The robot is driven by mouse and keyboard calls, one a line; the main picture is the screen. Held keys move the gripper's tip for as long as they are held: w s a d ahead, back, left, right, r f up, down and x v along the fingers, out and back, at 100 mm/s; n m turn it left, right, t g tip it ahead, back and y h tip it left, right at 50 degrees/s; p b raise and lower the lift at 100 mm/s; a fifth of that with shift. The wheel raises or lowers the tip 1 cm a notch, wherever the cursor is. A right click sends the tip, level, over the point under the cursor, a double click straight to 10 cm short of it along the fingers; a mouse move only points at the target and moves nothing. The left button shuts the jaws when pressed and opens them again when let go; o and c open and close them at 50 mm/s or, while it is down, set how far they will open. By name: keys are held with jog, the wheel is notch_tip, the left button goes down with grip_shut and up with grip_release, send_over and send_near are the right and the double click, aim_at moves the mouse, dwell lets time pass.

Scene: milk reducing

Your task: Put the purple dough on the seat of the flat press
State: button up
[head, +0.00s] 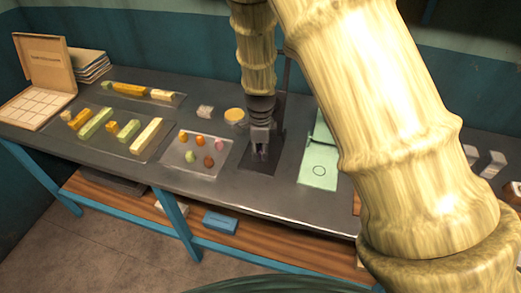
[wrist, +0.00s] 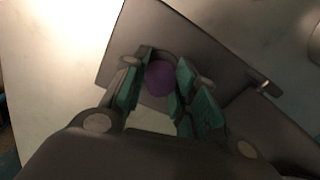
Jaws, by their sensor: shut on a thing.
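The purple dough (wrist: 159,79) is a small round ball between my gripper's fingers in the wrist view. My gripper (head: 261,151) is shut on it and points down over a dark flat plate (head: 259,169) with a thin post behind it. In the wrist view, the dark plate (wrist: 112,62) lies beneath the fingers. I cannot tell whether the dough touches it. I cannot tell for sure which of these is the flat press.
A clear tray (head: 181,167) with several small coloured balls lies left of my gripper. Farther left are trays of coloured bars and an open wooden box (head: 46,58). My arm hides part of the table's right side.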

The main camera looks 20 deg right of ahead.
jog(key=shift+f, duration=0.15)
dwell(0.8)
jog(key=o, duration=1.4)
jog(key=shift+r+p, duration=3.25)
jog(key=shift+r, duration=0.25)
